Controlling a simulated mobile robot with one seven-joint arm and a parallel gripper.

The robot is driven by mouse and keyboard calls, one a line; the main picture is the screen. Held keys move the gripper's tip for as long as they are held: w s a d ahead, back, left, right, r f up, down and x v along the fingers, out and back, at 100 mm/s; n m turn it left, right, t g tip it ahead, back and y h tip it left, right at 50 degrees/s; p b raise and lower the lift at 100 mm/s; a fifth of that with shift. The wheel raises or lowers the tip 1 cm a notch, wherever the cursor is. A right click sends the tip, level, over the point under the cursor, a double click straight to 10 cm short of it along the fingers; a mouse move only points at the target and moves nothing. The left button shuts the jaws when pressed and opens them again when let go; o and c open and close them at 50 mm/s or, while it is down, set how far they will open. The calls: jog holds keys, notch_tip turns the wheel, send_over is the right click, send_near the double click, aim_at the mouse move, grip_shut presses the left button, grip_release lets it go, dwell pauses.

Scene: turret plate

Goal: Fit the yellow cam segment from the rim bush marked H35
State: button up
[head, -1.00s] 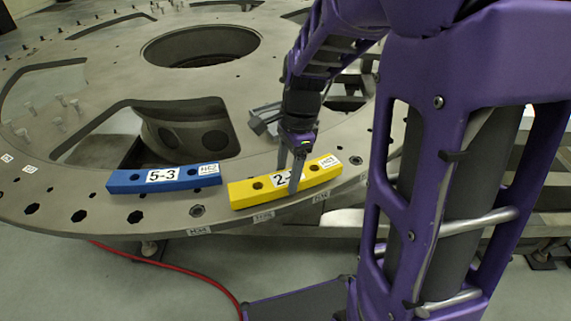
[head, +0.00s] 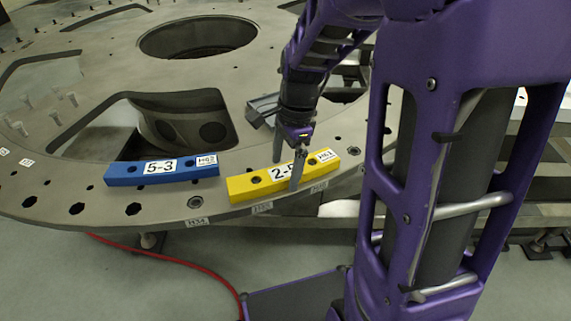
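The yellow cam segment (head: 243,190) lies on the front rim of the turret plate (head: 60,178), with two holes and a label that starts with 2, partly hidden by my finger. My gripper (head: 288,173) points down over the segment's middle. One finger stands in front of the segment and the other goes down behind it. Whether the fingers press on it cannot be told. A small rim tag (head: 262,207) in front of the segment may read H35. A neighbouring tag (head: 196,221) reads H34.
A blue segment (head: 125,173) marked 5-3 lies just left of the yellow one. A grey part (head: 262,108) sits behind my gripper. The plate has large openings and several upright pins at left. A red cable (head: 165,262) runs on the floor.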

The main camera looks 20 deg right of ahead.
notch_tip(320, 180, up, 17)
jog(key=d+p, duration=0.2)
jog(key=p, duration=0.2)
jog(key=shift+w+d+r, duration=0.15)
jog(key=shift+d, duration=0.15)
